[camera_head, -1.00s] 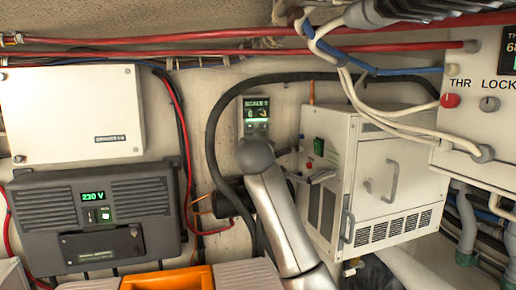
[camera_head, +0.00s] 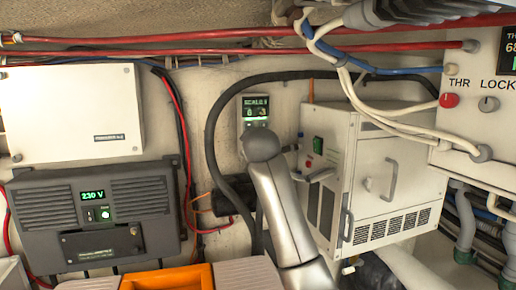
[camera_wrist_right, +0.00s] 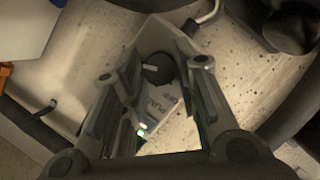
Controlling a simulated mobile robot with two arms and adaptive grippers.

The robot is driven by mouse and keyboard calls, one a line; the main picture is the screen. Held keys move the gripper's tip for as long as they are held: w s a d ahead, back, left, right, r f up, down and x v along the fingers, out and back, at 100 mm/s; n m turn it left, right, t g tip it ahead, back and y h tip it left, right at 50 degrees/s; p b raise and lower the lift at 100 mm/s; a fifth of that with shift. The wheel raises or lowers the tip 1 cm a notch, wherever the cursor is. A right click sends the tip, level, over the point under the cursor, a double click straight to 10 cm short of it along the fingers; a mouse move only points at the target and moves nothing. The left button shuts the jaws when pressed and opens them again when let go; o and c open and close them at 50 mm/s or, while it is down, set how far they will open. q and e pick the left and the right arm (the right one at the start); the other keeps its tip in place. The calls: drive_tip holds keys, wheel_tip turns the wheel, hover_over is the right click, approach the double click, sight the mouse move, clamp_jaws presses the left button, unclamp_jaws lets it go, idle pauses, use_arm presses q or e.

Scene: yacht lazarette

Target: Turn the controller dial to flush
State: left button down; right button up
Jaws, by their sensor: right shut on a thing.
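The controller (camera_head: 255,104) is a small grey unit with a green-lit display on the back wall in the head view. Its display text is too small to read surely. In the wrist view its dial (camera_wrist_right: 157,68) is a dark round knob on a light plate with printed lettering, between the fingers of my right gripper (camera_wrist_right: 160,57). The gripper is shut on the dial. In the head view my right arm's end covers the dial and the gripper. My left gripper is not in view.
A black hose (camera_head: 211,150) loops around the controller. A white cabinet with a handle (camera_head: 392,180) stands close on the right. A dark unit reading 230 V (camera_head: 60,215) and a white box (camera_head: 70,113) are at left. An orange bin (camera_head: 170,278) is below.

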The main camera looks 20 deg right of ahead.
drive_tip(key=o, duration=1)
drive_tip(key=shift+f, duration=0.1)
drive_tip(key=v, duration=1.2)
drive_tip(key=shift+f, duration=0.1)
